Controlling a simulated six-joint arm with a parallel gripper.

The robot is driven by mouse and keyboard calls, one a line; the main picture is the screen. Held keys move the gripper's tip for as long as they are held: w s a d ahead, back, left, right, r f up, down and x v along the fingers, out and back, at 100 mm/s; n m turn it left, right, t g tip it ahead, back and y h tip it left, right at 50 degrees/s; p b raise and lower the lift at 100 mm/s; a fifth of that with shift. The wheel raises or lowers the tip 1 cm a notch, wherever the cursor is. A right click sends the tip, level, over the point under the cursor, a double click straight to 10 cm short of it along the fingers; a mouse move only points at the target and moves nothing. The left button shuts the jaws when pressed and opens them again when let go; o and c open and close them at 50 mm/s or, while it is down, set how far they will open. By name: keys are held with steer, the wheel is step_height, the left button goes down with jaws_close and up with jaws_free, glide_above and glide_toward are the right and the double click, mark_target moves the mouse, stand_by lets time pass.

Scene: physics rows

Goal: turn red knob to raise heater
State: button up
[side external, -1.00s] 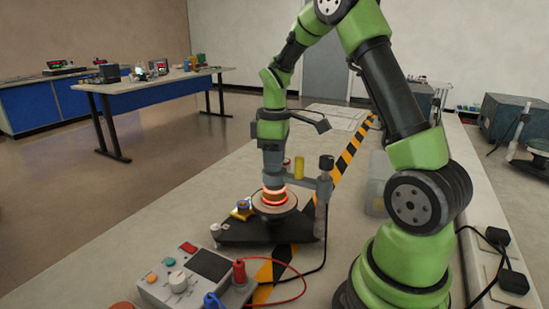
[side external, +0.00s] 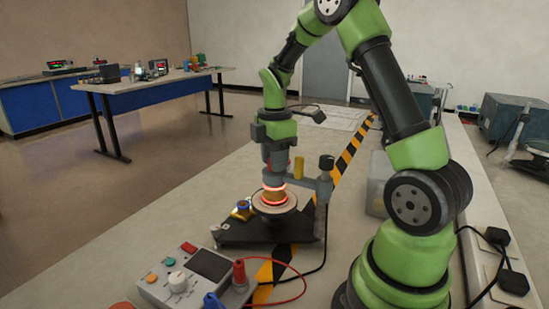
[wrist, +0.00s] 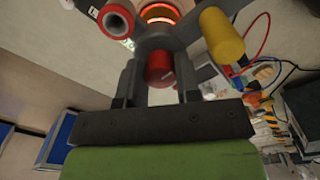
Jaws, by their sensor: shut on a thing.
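The red knob (wrist: 160,70) sits between my two fingers in the wrist view. My gripper (wrist: 158,82) is shut on it. In the side view my gripper (side external: 275,155) points down at the grey stand, and the knob is hidden there. The heater is a glowing orange-red ring (side external: 274,187) around the column, just above a round plate (side external: 274,203). The glow also shows at the top of the wrist view (wrist: 158,13).
A yellow cylinder (wrist: 221,35) and a black knob (side external: 326,162) stand close to my gripper on the stand. A blue-and-yellow part (side external: 242,209) sits on the dark base (side external: 255,232). A control box (side external: 190,275) with red and blue plugs and cables is in front.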

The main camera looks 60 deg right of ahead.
stand_by(0.4)
steer(key=o, duration=0.9)
steer(key=shift+r, duration=0.1)
step_height(320, 180, up, 9)
steer(key=shift+r, duration=0.4)
